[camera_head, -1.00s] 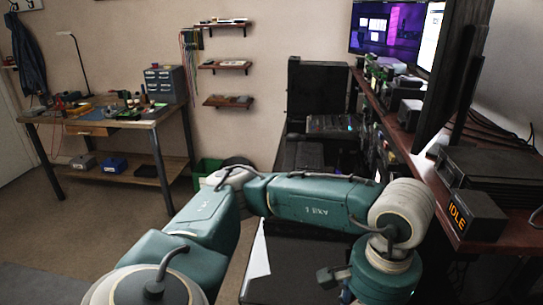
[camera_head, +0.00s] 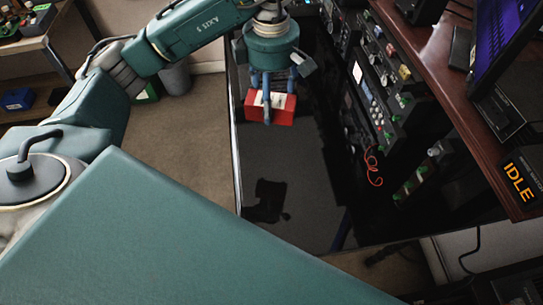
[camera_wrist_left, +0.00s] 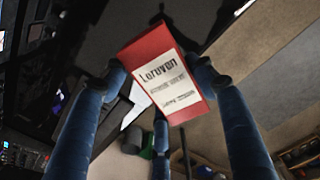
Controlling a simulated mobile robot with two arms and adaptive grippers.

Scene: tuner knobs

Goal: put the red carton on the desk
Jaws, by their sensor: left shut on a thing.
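The red carton (camera_head: 271,112) with a white label is held in my left gripper (camera_head: 267,104), above the black desk (camera_head: 300,170). In the left wrist view the carton (camera_wrist_left: 165,76) sits tilted between the blue fingers of my left gripper (camera_wrist_left: 164,84), its printed label facing the camera. The fingers are shut on its sides. A dark shadow lies on the desk surface below and nearer than the carton. My right gripper is not in view.
A rack of knobs and cables (camera_head: 385,85) runs along the desk's right side, with a red cable (camera_head: 373,168) hanging there. A brown shelf (camera_head: 455,100) carries a monitor (camera_head: 500,50) and an IDLE display (camera_head: 519,184). The near part of the desk is clear.

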